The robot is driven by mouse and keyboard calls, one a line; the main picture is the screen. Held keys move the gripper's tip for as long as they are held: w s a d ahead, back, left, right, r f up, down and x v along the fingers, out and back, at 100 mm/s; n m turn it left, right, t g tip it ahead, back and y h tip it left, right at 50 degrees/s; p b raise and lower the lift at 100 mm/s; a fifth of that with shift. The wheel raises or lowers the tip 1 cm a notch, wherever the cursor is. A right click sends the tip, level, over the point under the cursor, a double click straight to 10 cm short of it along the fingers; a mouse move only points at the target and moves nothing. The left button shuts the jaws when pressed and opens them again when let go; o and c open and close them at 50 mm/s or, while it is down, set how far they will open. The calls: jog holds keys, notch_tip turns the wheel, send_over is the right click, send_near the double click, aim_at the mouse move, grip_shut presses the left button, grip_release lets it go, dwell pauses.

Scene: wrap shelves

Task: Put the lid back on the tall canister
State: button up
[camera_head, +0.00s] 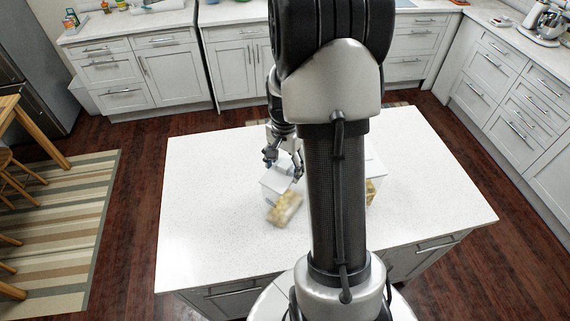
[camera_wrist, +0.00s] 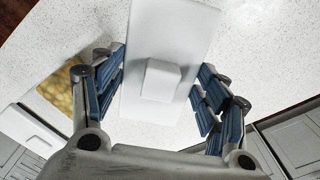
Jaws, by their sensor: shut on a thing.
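My gripper (camera_wrist: 160,95) has its blue-padded fingers on either side of a white lid (camera_wrist: 205,25), a flat slab with a raised block-shaped knob (camera_wrist: 160,80). It is shut on the lid; the exact contact is not clear. In the head view, my gripper (camera_head: 283,168) is over the island, by a white-topped thing (camera_head: 273,184). A yellowish, speckled face (camera_head: 285,208) shows just below it. I cannot tell which part is lid and which is canister. More white and yellow (camera_head: 371,191) shows right of my arm, which hides most of it.
The white island top (camera_head: 215,220) is clear to the left and right. In the wrist view, a container with yellow contents (camera_wrist: 60,92) and a white square piece (camera_wrist: 28,130) sit at left. Counters (camera_head: 235,12) stand behind, across the dark floor.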

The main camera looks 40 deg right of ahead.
jog(key=o, duration=1.1)
jog(key=shift+o, duration=0.5)
jog(key=shift+o, duration=0.8)
jog(key=shift+r, duration=0.2)
jog(key=shift+r+p, duration=2.5)
jog(key=shift+r, duration=0.85)
